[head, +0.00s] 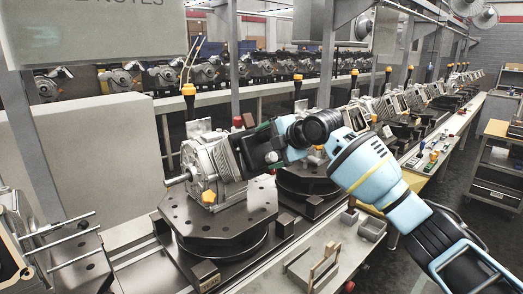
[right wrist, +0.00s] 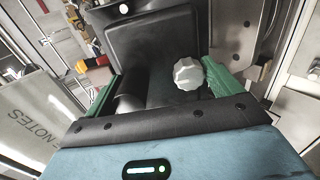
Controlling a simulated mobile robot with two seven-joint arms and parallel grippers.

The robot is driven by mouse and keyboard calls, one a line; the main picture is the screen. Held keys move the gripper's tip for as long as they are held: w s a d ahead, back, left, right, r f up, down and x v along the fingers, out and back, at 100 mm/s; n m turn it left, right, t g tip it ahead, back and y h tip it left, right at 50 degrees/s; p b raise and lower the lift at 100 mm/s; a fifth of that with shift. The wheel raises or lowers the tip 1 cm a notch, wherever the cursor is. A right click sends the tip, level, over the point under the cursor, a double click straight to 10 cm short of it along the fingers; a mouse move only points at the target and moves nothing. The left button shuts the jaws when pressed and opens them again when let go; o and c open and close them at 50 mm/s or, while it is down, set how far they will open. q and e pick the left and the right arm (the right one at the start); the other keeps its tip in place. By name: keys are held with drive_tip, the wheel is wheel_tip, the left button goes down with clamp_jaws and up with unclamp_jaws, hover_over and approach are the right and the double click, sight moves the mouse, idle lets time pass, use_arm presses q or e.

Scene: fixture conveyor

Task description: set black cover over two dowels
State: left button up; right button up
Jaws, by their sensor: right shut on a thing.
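My right gripper (head: 268,146) reaches in from the right and is shut on the black cover (head: 250,152), a dark part at the side of a grey metal housing (head: 205,160). In the right wrist view the black cover (right wrist: 150,42) lies between and beyond the green fingers of my right gripper (right wrist: 160,85). A pale faceted knob (right wrist: 187,73) shows near the right finger. The housing stands on a dark fixture plate (head: 190,228). I cannot make out the two dowels or tell whether the cover touches the housing. My left gripper is not in view.
A second dark round fixture (head: 308,180) stands just right of the housing. A metal part with long rods (head: 62,240) is at the lower left. A grey panel (head: 95,165) stands behind left.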

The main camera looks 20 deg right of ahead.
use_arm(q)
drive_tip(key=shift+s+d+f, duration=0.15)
use_arm(e)
drive_tip(key=shift+w, duration=0.25)
idle(0.7)
drive_tip(key=o, duration=0.9)
drive_tip(key=shift+a, duration=0.1)
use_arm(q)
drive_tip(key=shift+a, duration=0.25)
use_arm(e)
drive_tip(key=shift+o, duration=0.6)
drive_tip(key=shift+w+f, duration=0.15)
drive_tip(key=shift+f, duration=0.05)
drive_tip(key=shift+s+r, duration=0.2)
drive_tip(key=shift+s, duration=0.1)
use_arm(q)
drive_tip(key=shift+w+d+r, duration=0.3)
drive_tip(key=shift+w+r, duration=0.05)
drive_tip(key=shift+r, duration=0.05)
use_arm(e)
drive_tip(key=v, duration=0.7)
